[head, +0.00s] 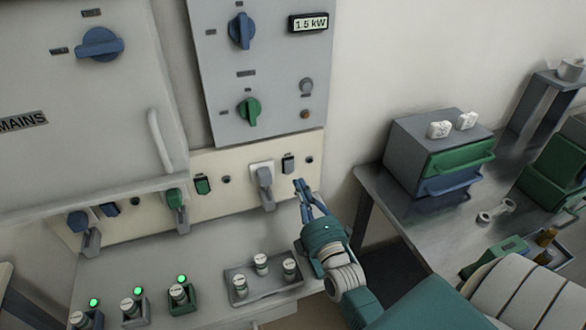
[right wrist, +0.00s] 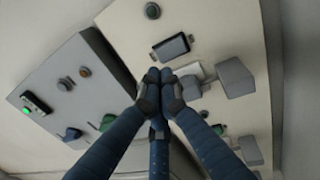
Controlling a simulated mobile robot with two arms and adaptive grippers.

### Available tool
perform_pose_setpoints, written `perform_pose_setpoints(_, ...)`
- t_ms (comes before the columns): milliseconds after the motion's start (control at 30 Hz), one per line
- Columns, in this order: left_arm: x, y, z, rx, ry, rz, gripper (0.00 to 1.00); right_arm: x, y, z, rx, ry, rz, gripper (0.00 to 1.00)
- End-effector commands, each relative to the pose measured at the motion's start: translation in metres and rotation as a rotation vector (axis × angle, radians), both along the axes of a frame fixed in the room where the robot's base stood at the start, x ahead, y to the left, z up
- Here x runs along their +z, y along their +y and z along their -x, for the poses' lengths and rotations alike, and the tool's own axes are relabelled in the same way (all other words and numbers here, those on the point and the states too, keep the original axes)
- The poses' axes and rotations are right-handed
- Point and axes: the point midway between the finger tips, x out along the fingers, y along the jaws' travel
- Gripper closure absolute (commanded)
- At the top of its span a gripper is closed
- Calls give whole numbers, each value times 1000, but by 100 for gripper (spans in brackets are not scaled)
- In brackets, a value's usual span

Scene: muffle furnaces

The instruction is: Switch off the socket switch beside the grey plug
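The grey plug (head: 265,186) sits in the rightmost socket of the cream strip on the wall panel. It also shows in the right wrist view (right wrist: 235,77). Its dark rocker switch (head: 288,164) is just to its right, and the switch (right wrist: 172,48) lies just past my fingertips in the right wrist view. I cannot tell which way the rocker is tipped. My right gripper (head: 302,184) is in front of the strip, just below and right of the switch. Its fingertips (right wrist: 160,76) are together with nothing between them. I cannot tell whether they touch the panel. My left gripper is not in view.
A green plug (head: 176,200) with a green switch (head: 203,185) and a blue plug (head: 78,222) with a blue switch (head: 109,210) are further left. A tray (head: 235,274) with several capped items stands below. A side table (head: 400,205) with a drawer unit (head: 408,150) is right.

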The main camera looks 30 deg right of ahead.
Motion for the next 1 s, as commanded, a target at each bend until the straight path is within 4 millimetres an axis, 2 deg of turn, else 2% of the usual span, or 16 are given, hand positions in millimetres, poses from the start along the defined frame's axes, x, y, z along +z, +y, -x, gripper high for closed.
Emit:
perform_pose_setpoints(100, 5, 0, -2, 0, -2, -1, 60, 6, -6, -25, 0, -3, 1, 100)
perform_pose_setpoints(333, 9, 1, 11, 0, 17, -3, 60, 9, -13, -54, 0, -1, 0, 100)
perform_pose_setpoints(500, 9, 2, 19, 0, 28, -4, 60, 9, -15, -61, 0, 0, 0, 100)
perform_pose_setpoints(833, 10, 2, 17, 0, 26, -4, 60, 10, -15, -61, 0, 2, 0, 100)
perform_pose_setpoints(1000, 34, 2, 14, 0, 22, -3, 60, 19, -16, -65, 0, 40, -10, 100)
